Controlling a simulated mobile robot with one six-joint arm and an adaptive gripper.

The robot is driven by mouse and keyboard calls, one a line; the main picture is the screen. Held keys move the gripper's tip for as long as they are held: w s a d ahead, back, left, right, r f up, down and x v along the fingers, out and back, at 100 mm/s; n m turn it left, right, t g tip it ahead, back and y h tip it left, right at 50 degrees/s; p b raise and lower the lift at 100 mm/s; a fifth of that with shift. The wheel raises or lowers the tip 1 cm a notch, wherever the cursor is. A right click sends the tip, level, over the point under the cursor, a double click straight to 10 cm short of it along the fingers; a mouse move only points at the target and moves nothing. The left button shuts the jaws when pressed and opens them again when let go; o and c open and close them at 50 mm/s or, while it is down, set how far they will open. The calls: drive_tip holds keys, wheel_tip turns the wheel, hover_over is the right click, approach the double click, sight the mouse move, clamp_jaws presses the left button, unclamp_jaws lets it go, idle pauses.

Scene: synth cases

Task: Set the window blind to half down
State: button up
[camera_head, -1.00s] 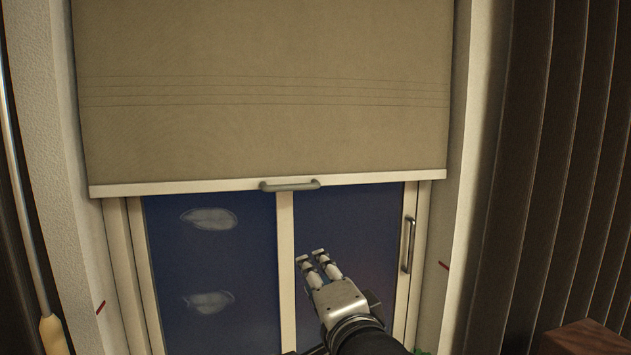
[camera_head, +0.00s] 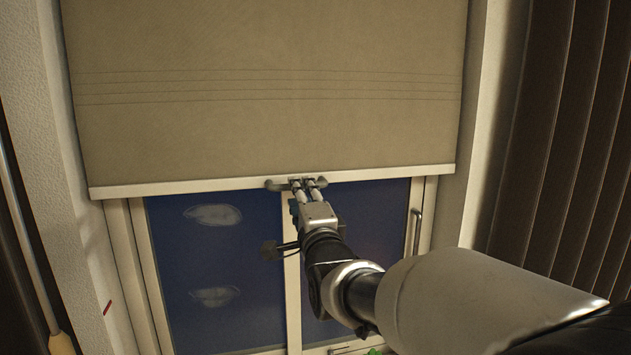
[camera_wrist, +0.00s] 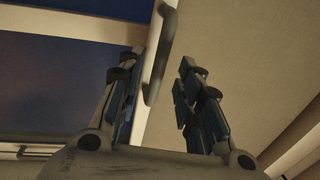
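The beige window blind (camera_head: 265,115) hangs over the top of the window. Its pale bottom bar (camera_head: 190,187) lies well above the short red mark (camera_head: 108,307) on the left side of the window recess. A grey pull handle (camera_head: 274,185) sits at the middle of the bar; it also shows in the wrist view (camera_wrist: 155,65). My gripper (camera_head: 308,183) is at the handle, and its fingertips overlap it in the head view. In the wrist view the fingers (camera_wrist: 160,78) are apart, with the handle between their tips, nearer the left finger. Contact cannot be told.
The window below has dark blue panes (camera_head: 210,260), a pale middle post and a vertical grey handle (camera_head: 413,232) at right. Dark curtains (camera_head: 560,130) hang at right. A thin rod with a yellowish end (camera_head: 61,344) stands at far left.

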drive_tip(key=shift+p+x, duration=0.4)
drive_tip(key=shift+x, duration=1.8)
drive_tip(key=shift+c, duration=0.3)
clamp_jaws()
